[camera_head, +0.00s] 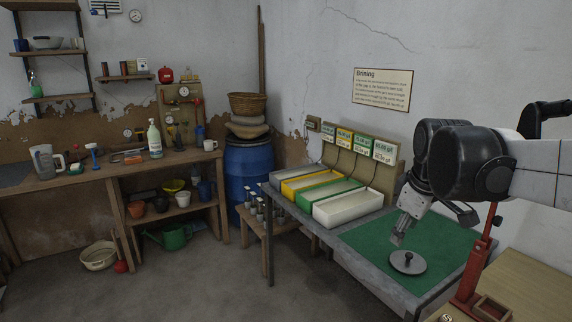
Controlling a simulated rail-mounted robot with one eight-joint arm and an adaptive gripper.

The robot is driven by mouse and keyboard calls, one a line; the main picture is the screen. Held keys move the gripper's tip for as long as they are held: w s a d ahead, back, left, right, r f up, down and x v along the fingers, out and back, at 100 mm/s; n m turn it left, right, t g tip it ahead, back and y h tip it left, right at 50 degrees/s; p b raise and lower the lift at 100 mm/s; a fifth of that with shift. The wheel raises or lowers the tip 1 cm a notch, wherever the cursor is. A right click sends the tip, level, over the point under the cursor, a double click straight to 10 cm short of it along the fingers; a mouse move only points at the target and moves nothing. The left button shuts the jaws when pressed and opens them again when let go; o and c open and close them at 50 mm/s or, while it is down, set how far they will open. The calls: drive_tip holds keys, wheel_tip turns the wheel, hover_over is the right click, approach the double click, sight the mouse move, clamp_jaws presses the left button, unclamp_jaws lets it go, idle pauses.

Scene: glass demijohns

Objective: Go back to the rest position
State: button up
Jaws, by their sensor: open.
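My gripper (397,239) hangs at the end of my arm on the right side of the head view. It points down over the green mat (440,239) on the metal table. It is open and I see nothing between its fingers. A round grey metal disc with a knob (408,263) lies on the mat just below and in front of the fingertips. A gap between the fingers and the disc seems to show, though its depth is hard to judge.
Several trays (347,207) stand left of the mat under labelled displays (360,144). A red stand (479,262) rises at the right, beside a wooden surface (530,290). A blue barrel (249,169) and a workbench (100,174) stand further left. The floor between is mostly clear.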

drive_tip(key=s+a+f+m+t, duration=0.1)
drive_tip(key=s+a+f+m, duration=0.15)
drive_tip(key=s, duration=0.35)
drive_tip(key=s+a+f+m+t, duration=0.1)
drive_tip(key=s+f+m, duration=0.2)
drive_tip(key=s, duration=0.4)
drive_tip(key=s+a+f+m+t, duration=0.1)
drive_tip(key=s+a+f+m, duration=0.15)
drive_tip(key=s, duration=0.35)
wheel_tip(320, 180, down, 27)
drive_tip(key=b, duration=2.6)
drive_tip(key=shift+r+m, duration=0.2)
drive_tip(key=shift+m, duration=0.1)
